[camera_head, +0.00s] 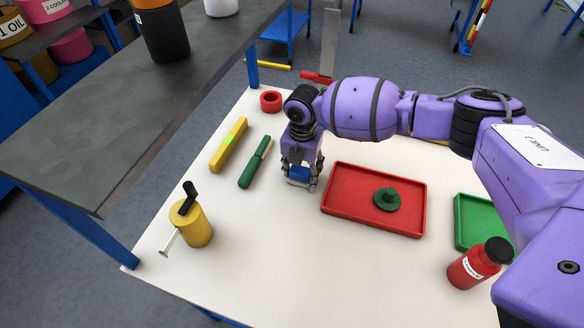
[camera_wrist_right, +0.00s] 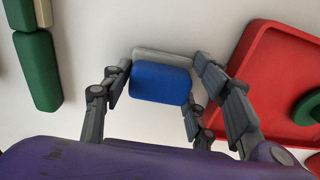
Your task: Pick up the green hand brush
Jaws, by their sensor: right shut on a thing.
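The green hand brush (camera_head: 256,163) lies on the white table, left of my right gripper and apart from it. In the right wrist view the brush (camera_wrist_right: 38,68) lies at the upper left, green with a pale strip along one side, partly cut off by the frame edge. My right gripper (camera_head: 301,182) points down at the table between the brush and the red tray. It is shut on a blue block (camera_wrist_right: 161,82) with a grey layer; this block (camera_head: 299,173) shows between the fingers in the head view. My left gripper is not in view.
A yellow bar (camera_head: 228,145) lies left of the brush. A red tray (camera_head: 336,205) with a dark green knobbed piece (camera_head: 387,200) is right of the gripper. A yellow cylinder (camera_head: 198,230), red ring (camera_head: 271,102), red bottle (camera_head: 467,270) and green tray (camera_head: 464,238) surround it.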

